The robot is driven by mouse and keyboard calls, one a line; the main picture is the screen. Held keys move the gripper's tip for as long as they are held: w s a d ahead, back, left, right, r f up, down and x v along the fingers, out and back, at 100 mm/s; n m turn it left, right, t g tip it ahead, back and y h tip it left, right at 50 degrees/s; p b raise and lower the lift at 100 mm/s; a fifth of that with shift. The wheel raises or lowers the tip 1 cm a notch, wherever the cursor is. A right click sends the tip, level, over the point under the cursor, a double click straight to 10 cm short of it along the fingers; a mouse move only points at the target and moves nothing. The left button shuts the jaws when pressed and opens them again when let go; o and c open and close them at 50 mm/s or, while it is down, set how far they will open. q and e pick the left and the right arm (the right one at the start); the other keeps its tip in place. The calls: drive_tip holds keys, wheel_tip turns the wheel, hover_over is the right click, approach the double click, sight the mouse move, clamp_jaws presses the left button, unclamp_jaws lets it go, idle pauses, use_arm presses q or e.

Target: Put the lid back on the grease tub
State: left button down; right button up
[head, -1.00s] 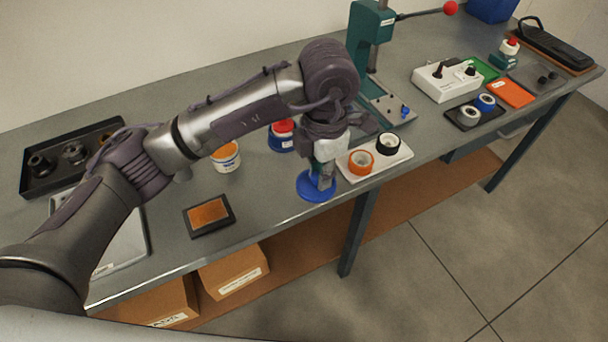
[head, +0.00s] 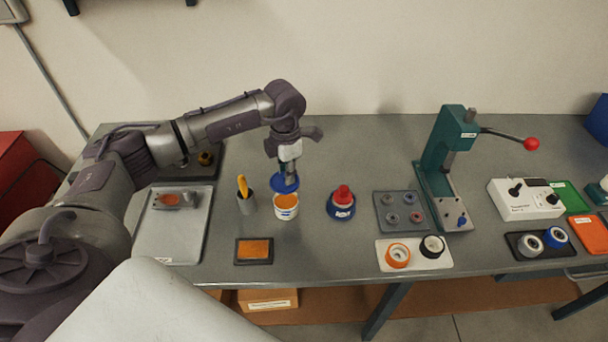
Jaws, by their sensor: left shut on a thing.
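The grease tub (head: 286,211) is a small white tub with a label, standing upright and open on the bench, with orange grease showing inside. My left gripper (head: 289,174) is shut on the round blue lid (head: 281,184) and points downward. The lid is just above and behind the tub's back rim in the picture, and the front of the tub's opening is uncovered. Whether the lid touches the rim I cannot tell. My right gripper is not in view.
A blue container with a red top (head: 342,205) stands right of the tub. A grey cup with a yellow-handled tool (head: 246,203) stands close on its left. A black-framed orange pad (head: 254,251) lies in front. A teal press (head: 444,165) stands farther right.

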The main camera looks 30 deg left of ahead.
use_arm(q)
drive_tip(key=shift+f, duration=0.35)
drive_tip(key=shift+f+b, duration=0.55)
drive_tip(key=shift+f, duration=0.15)
drive_tip(key=shift+f+b, duration=1.4)
drive_tip(key=shift+f, duration=0.65)
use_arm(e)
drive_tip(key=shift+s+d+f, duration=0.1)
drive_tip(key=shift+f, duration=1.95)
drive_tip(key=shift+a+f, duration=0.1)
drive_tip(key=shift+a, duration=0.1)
use_arm(q)
drive_tip(key=shift+f+b, duration=0.15)
drive_tip(key=shift+b, duration=0.55)
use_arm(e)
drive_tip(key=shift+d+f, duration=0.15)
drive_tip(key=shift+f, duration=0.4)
use_arm(q)
drive_tip(key=c, duration=0.5)
unclamp_jaws()
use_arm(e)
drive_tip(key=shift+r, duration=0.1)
